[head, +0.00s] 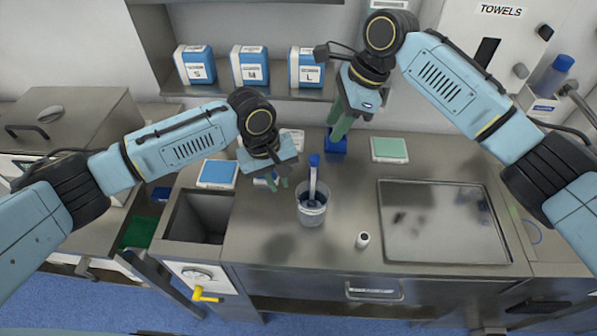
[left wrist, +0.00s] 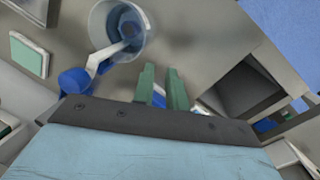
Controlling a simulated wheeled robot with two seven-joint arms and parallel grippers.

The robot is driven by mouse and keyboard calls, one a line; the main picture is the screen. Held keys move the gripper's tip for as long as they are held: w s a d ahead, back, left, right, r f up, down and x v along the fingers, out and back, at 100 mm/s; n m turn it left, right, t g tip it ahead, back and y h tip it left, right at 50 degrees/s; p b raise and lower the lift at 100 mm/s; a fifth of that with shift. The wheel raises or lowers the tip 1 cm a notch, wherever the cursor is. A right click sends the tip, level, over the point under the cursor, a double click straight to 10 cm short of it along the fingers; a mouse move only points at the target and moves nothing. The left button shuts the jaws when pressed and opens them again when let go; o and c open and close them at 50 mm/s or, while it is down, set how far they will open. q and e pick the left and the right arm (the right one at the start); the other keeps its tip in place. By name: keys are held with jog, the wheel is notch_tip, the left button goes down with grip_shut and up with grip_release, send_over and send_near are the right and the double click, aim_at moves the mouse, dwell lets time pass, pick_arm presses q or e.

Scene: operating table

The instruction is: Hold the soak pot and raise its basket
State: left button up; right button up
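The soak pot (head: 312,211) is a clear round pot standing upright on the steel counter. Its basket (head: 313,190) is inside, with a pale stem and blue grip (head: 314,160) rising above the rim. My left gripper (head: 277,184) is just left of the pot, apart from it, with its green fingers open and empty. The left wrist view shows the pot (left wrist: 140,48) and the blue grip (left wrist: 75,81) beyond and left of the fingers (left wrist: 162,88). My right gripper (head: 340,132) is above and behind the pot near a blue block; its finger gap cannot be made out.
An open sink (head: 200,216) is at left. A blue block (head: 337,143) and green-topped box (head: 390,150) stand behind. The counter in front of the pot is clear.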

pick_arm(q)
jog(key=shift+y, duration=0.9)
jog(key=d+r, duration=0.1)
jog(key=s+d+r, duration=0.1)
jog(key=d+r, duration=0.1)
jog(key=s+d+r, duration=0.1)
jog(key=shift+d+r, duration=0.25)
jog(key=shift+d, duration=0.15)
send_over(299, 220)
notch_tip(299, 220, down, 13)
jog(key=shift+s+f, duration=0.1)
grip_shut()
jog(key=shift+o, duration=1.7)
grip_release()
